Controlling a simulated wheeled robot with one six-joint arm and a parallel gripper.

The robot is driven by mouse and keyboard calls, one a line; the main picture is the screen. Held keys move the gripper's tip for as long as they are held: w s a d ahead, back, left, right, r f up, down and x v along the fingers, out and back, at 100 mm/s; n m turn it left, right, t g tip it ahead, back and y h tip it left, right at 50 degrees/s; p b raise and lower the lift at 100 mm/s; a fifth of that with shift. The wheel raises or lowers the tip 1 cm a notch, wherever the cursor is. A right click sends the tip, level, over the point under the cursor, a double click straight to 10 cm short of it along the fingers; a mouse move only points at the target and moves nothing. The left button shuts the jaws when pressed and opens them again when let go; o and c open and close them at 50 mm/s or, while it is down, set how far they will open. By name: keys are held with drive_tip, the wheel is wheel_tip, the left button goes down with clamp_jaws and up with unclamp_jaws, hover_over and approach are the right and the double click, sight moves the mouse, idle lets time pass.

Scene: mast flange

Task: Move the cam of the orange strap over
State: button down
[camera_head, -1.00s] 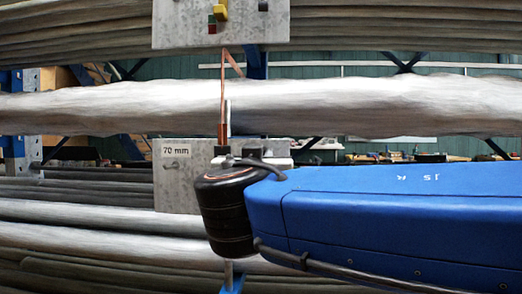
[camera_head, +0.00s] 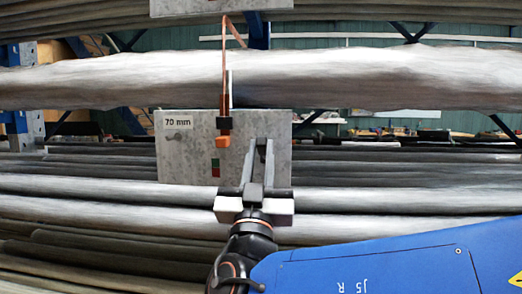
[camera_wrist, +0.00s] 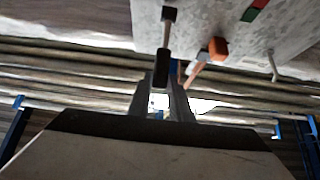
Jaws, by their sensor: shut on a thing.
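The orange strap (camera_head: 224,75) hangs in front of a grey pipe and runs down to a black piece and its orange cam (camera_head: 223,141) on the lower grey plate (camera_head: 190,168). The cam also shows in the wrist view (camera_wrist: 218,48), beside a pale fitting. My gripper (camera_head: 260,145) reaches up in front of the plate, right of the cam and apart from it. In the wrist view, its fingers (camera_wrist: 176,88) are by a grey post with black ends (camera_wrist: 161,68) standing off the plate. It appears shut on this post; the exact contact is hard to see.
The plate bears a "70 mm" label (camera_head: 178,122), a small peg (camera_wrist: 272,65) and a green and red mark (camera_head: 215,168). Grey pipes (camera_head: 400,75) run across above and below. Another plate (camera_head: 180,8) is cut off at the top.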

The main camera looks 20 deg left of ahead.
drive_tip(key=shift+f, duration=0.1)
drive_tip(key=c, duration=1.6)
unclamp_jaws()
drive_tip(key=v, duration=1.7)
drive_tip(key=shift+s+f, duration=0.15)
drive_tip(key=shift+d, duration=0.1)
